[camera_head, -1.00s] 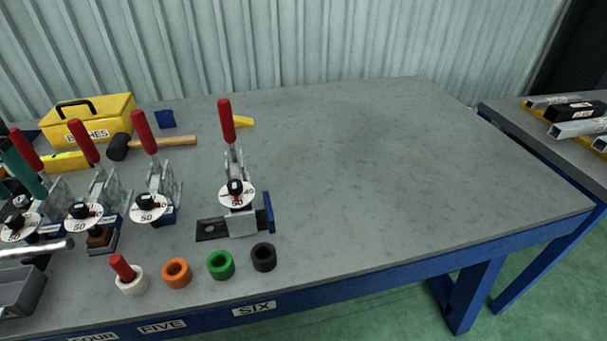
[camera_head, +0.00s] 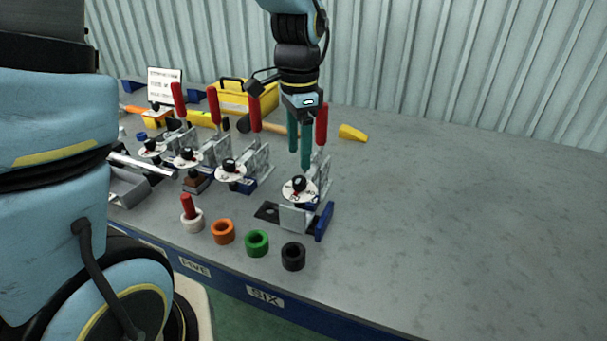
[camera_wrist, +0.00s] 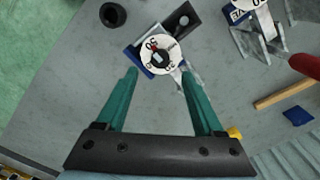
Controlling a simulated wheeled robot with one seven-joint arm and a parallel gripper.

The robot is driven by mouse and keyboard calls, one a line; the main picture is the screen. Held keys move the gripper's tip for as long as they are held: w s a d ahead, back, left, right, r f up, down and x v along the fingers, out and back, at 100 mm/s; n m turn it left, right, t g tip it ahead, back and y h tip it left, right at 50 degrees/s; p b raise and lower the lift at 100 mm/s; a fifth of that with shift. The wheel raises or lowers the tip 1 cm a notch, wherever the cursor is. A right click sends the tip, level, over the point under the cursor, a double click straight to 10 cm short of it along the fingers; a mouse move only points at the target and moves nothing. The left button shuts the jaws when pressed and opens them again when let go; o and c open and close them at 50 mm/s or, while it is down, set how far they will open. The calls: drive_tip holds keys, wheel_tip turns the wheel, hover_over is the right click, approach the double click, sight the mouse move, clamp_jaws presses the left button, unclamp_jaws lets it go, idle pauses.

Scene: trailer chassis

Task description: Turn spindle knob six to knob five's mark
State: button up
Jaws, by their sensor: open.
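Spindle knob six (camera_head: 298,183) is a black knob on a white numbered dial (camera_head: 300,193), on the rightmost red-handled clamp. In the wrist view, knob six (camera_wrist: 160,57) sits just ahead of the fingertips, near their midline; a red mark and the figure 50 show on its dial. My gripper (camera_head: 299,150) is open above and behind the clamp, with green fingers pointing down; in the wrist view (camera_wrist: 159,72) the jaws are empty. Knob five (camera_head: 229,165) and its dial (camera_head: 231,173) stand to the left; in the wrist view the dial (camera_wrist: 244,6) is cut off by the top edge.
Red clamp handles stand upright; the sixth handle (camera_head: 321,125) is close beside my fingers. White, orange, green and black rings (camera_head: 293,257) line the front edge. A mallet (camera_head: 270,125) and yellow case (camera_head: 247,97) lie behind. The table's right side is clear.

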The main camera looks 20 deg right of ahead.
sight(299, 179)
wheel_tip(299, 179, down, 7)
drive_tip(key=shift+w+r+p, duration=0.1)
drive_tip(key=shift+p, duration=0.25)
clamp_jaws()
idle(0.5)
